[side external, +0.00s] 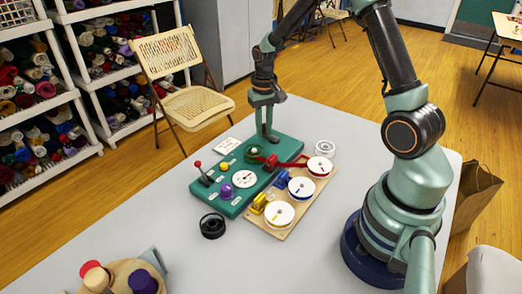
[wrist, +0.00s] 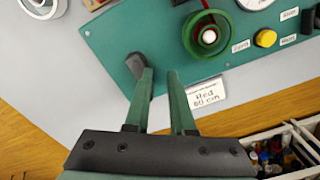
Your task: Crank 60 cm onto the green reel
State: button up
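My gripper (side external: 268,138) points down at the panel's back end. In the wrist view its fingers (wrist: 162,74) are apart, with nothing seen between them. A dark rounded knob (wrist: 134,63) is beside the left fingertip, partly hidden by it; I cannot tell whether they touch. A card (wrist: 205,95) reads "Red 60 cm".
The panel also holds a white dial (side external: 244,179), yellow button (side external: 224,167), purple knob (side external: 226,191) and red-tipped lever (side external: 200,170). Blue-marked (side external: 301,188) and yellow-marked (side external: 279,214) spools stand on a wooden board. A black ring (side external: 212,226) lies in front. The table's left is mostly clear.

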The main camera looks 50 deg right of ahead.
notch_tip(320, 180, up, 6)
dwell(0.6)
jog(key=shift+r, duration=0.1)
jog(key=o, duration=0.4)
jog(key=shift+d, duration=0.1)
jog(key=shift+w+d+t+h, duration=0.35)
jog(key=shift+d+t, duration=0.3)
jog(key=shift+t, duration=0.15)
jog(key=shift+w+d+t+h, duration=0.3)
jog(key=shift+d+t, duration=0.35)
jog(key=shift+t, duration=0.15)
jog(key=shift+f, duration=3.8)
